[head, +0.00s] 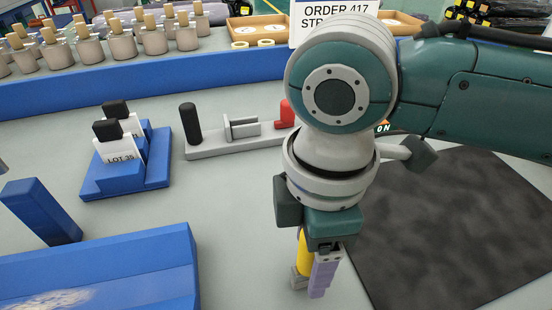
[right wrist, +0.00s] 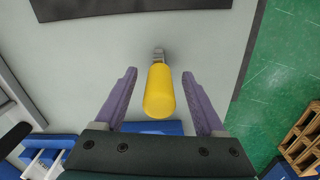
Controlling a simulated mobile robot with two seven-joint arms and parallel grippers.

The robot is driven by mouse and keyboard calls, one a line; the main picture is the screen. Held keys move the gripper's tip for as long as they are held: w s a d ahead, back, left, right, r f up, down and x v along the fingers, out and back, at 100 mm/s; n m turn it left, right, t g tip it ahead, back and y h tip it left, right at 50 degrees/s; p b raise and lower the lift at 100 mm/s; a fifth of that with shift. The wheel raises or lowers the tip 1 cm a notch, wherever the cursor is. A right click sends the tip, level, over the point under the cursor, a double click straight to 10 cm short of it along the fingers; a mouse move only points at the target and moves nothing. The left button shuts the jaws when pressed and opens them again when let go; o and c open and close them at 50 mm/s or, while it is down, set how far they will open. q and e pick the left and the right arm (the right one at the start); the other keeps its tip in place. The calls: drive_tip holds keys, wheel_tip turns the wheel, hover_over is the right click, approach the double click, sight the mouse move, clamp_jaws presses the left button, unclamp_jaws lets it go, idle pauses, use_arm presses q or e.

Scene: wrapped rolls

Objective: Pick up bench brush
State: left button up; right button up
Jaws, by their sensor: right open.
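A yellow-handled tool with a grey end, which I take to be the bench brush, shows below my right gripper in the head view (head: 303,252). In the right wrist view its yellow handle (right wrist: 160,94) lies between the two purple fingers, with the grey end beyond it. My right gripper (right wrist: 158,98) is open, with a gap on each side of the handle. In the head view the gripper (head: 318,275) points down and partly hides the tool. My left gripper is not in view.
A dark mat (head: 450,225) lies to the right. A blue tray (head: 120,265) and a blue block (head: 40,210) are at the lower left. A blue stand (head: 125,175) with lot cards and a grey fixture (head: 235,142) stand behind.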

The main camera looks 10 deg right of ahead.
drive_tip(key=shift+f, duration=0.1)
drive_tip(key=shift+c, duration=0.2)
clamp_jaws()
idle(0.4)
